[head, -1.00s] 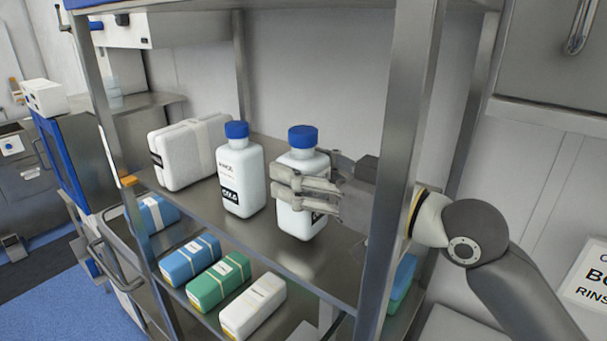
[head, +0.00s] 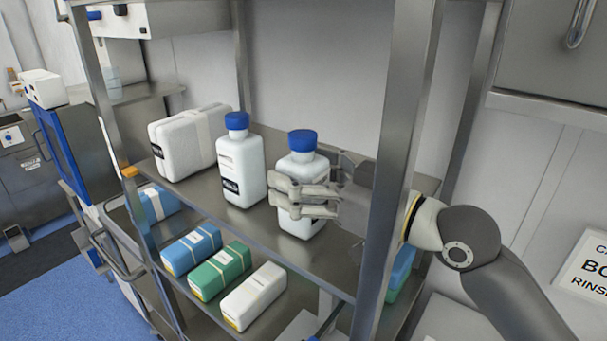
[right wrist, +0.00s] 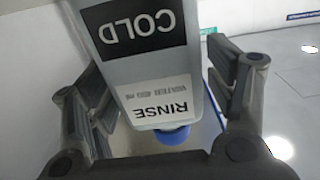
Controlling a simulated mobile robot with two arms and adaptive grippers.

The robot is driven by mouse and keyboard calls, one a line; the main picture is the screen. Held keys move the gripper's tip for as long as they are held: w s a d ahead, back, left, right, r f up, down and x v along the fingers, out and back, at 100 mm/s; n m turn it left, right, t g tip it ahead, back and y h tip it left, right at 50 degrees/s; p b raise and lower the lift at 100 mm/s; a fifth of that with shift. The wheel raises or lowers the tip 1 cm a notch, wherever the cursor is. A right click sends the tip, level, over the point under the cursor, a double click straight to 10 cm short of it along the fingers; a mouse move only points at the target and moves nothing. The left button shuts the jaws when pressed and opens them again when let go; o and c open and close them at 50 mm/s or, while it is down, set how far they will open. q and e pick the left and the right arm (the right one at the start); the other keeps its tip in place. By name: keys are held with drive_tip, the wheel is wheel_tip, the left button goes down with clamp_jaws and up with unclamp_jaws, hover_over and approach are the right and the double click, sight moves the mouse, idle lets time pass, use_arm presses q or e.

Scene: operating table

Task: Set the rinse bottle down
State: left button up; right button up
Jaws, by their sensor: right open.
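The white rinse bottle (head: 305,170) with a blue cap is upright at the upper shelf (head: 260,235) and appears to stand on it. Its base shows no clear gap to the shelf. My right gripper (head: 303,200) is around the bottle's body from the right, with its fingers open. In the right wrist view, the bottle (right wrist: 150,65) appears upside down, labelled RINSE and COLD, between the open fingers (right wrist: 160,95). A similar white bottle (head: 241,170) with a blue cap stands to its left, apart from it. My left gripper is not in view.
A white wrapped pack (head: 188,143) sits at the left of the upper shelf. A metal post (head: 400,120) rises in front of my right gripper. Blue (head: 191,249), green (head: 219,270) and white (head: 254,296) packs lie on the shelf below.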

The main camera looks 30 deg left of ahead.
drive_tip(key=shift+r, duration=0.1)
drive_tip(key=shift+d, duration=0.1)
drive_tip(key=d+b, duration=0.1)
drive_tip(key=d, duration=0.2)
drive_tip(key=s+d+b, duration=0.1)
drive_tip(key=d, duration=0.3)
drive_tip(key=d+b, duration=0.2)
drive_tip(key=d, duration=0.1)
drive_tip(key=shift+s+d, duration=0.25)
drive_tip(key=shift+d, duration=0.05)
drive_tip(key=shift+s+d+r, duration=0.1)
drive_tip(key=shift+s+d, duration=0.05)
drive_tip(key=shift+d, duration=0.4)
